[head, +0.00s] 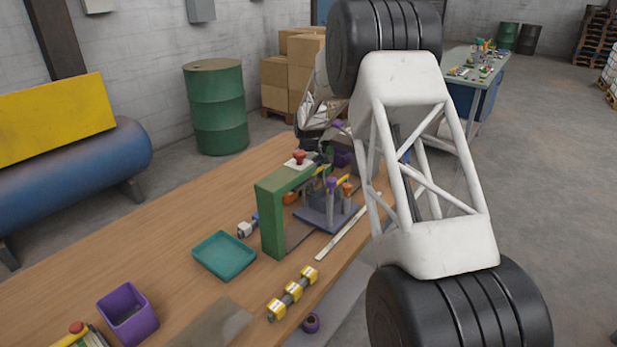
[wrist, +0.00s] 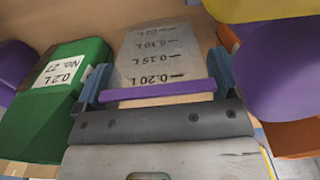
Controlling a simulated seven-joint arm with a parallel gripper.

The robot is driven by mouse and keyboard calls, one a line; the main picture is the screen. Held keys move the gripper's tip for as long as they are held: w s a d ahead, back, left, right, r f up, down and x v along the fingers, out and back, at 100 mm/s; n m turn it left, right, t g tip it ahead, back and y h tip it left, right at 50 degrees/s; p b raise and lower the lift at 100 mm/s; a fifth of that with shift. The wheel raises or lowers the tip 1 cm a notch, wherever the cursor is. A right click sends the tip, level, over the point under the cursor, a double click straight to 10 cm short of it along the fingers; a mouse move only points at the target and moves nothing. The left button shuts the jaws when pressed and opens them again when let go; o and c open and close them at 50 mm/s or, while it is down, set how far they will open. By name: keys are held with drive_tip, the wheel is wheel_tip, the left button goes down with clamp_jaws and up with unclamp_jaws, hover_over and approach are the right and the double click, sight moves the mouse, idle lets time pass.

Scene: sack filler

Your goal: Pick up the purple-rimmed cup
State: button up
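The purple-rimmed cup shows in the wrist view as a clear, scale-marked body (wrist: 160,60) with a straight purple rim (wrist: 158,97) on the side nearest my gripper. My gripper (wrist: 160,78) has its two blue fingers well apart, one at each side of the cup. The rim spans nearly the whole gap. I cannot tell whether the fingers touch the cup. In the head view my arm hides the fingers and most of the area around them, and I cannot make out this cup there.
In the wrist view a green block (wrist: 50,95) with a "No. 27 0.2 L" label is close at the left, and a large purple object (wrist: 285,75) crowds the right. In the head view the wooden table (head: 180,220) holds a green frame (head: 268,215) and a teal tray (head: 224,257).

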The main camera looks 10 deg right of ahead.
drive_tip(key=c, duration=0.6)
drive_tip(key=shift+c, duration=0.2)
drive_tip(key=shift+r, duration=0.15)
wheel_tip(320, 180, up, 18)
idle(0.9)
